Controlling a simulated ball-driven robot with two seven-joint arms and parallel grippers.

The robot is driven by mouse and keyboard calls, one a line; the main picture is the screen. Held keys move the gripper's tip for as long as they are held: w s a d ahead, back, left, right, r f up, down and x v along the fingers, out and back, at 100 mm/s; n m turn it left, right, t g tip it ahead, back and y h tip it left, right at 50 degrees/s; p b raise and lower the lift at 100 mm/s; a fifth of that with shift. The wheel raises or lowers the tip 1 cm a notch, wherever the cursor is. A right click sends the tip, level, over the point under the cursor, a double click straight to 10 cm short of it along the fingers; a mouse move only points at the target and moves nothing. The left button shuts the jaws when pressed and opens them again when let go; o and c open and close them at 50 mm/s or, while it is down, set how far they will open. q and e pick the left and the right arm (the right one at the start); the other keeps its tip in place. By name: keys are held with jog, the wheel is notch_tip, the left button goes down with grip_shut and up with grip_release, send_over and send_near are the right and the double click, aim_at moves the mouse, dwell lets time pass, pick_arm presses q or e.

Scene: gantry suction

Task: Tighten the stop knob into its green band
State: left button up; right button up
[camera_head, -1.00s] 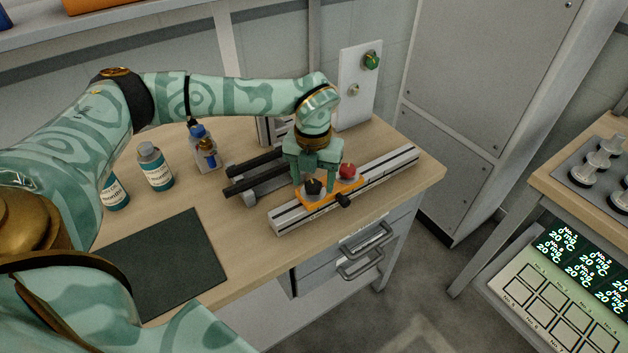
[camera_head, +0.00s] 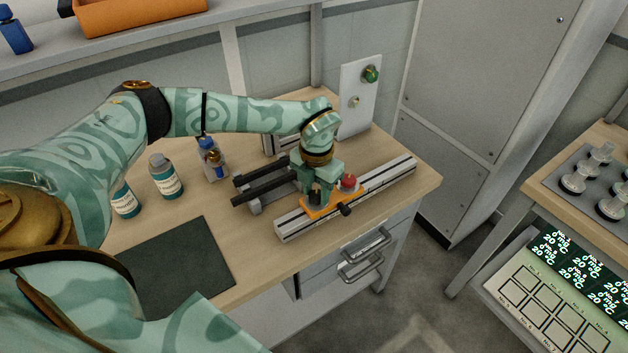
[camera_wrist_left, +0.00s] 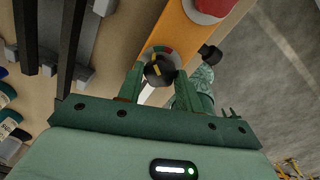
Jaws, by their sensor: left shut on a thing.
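The stop knob (camera_wrist_left: 152,74) is black and round with a yellow pointer line, and sits on an orange carriage (camera_head: 318,211) on a slotted metal rail (camera_head: 383,181). A dial (camera_wrist_left: 166,50) with a red part and a green part shows around the knob in the left wrist view. The yellow line points up toward the dial's edge, but I cannot tell exactly which colour it meets. My left gripper (camera_head: 316,197) points down and is shut on the knob, one finger on each side; it also shows in the left wrist view (camera_wrist_left: 159,76). My right gripper is out of view.
A red button (camera_head: 348,181) and a small black side knob (camera_head: 345,210) are close to my left gripper on the carriage. Black bars (camera_head: 262,180) lie behind the rail. Bottles (camera_head: 166,177) and a dark mat (camera_head: 172,268) are to the left.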

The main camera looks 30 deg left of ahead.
aim_at(316, 194)
pick_arm(q)
jog(key=shift+r+m, duration=0.2)
jog(key=shift+m, duration=0.1)
jog(key=shift+w+f, duration=0.1)
jog(key=shift+f, duration=0.05)
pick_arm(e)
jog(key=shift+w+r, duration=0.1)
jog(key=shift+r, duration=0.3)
pick_arm(q)
jog(key=o, duration=1)
notch_tip(316, 194, up, 16)
jog(key=shift+r+p, duration=0.15)
jog(key=shift+p, duration=1.05)
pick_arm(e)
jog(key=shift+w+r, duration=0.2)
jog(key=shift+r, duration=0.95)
